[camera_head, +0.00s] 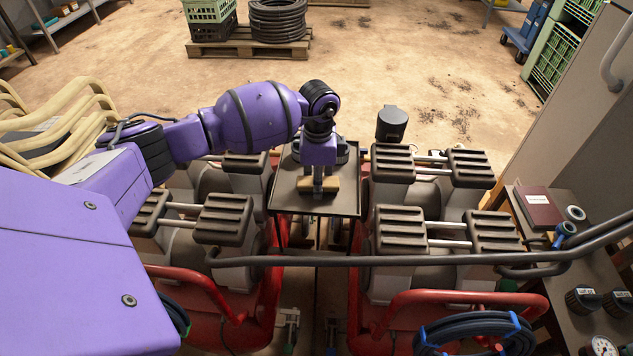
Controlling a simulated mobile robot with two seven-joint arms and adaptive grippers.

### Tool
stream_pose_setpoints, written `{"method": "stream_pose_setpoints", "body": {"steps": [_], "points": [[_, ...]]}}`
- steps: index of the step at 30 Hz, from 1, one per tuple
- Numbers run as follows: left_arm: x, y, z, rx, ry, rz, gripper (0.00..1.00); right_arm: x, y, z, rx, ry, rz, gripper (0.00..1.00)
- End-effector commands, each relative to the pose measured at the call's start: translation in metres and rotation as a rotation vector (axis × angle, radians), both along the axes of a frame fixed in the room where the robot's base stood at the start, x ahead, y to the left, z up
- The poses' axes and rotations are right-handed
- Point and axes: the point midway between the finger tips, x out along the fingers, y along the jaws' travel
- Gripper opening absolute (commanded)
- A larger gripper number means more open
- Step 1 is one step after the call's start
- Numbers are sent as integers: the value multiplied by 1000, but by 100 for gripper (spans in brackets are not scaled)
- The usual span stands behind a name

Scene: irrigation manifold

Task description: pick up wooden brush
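The wooden brush (304,186) is a small tan block lying on a dark tray-like stand (345,200) in the middle of the view. My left arm reaches in from the left, and its gripper (318,187) points down at the middle of the brush. A grey finger shows in front of the brush and hides its centre, with tan wood on both sides. The far finger is hidden, so I cannot tell whether the gripper is closed on the brush. My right gripper is not in view.
Grey units with ribbed dark pads (222,218) flank the stand on both sides. A dark rail (400,260) crosses in front. A dark rounded object (391,123) stands behind right. A side table (590,260) at right holds a maroon book (540,207). Open floor lies beyond.

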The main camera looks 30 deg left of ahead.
Motion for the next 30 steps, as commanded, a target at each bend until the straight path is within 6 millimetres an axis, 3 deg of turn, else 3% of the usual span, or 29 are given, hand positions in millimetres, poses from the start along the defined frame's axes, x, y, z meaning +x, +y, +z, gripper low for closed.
{"method": "stream_pose_setpoints", "body": {"steps": [1, 6, 17, 24, 30], "points": [[0, 0, 0, 0, 0, 0, 27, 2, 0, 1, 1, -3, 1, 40], [0, 0, 0, 0, 0, 0, 5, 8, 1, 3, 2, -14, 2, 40], [1, 0, 6, 0, -1, 0, 4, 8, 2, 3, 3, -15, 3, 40], [4, 1, 37, 0, -6, 1, 4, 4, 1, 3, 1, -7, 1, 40], [39, 17, 80, -1, -8, 5, 4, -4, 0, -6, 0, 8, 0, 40]]}}
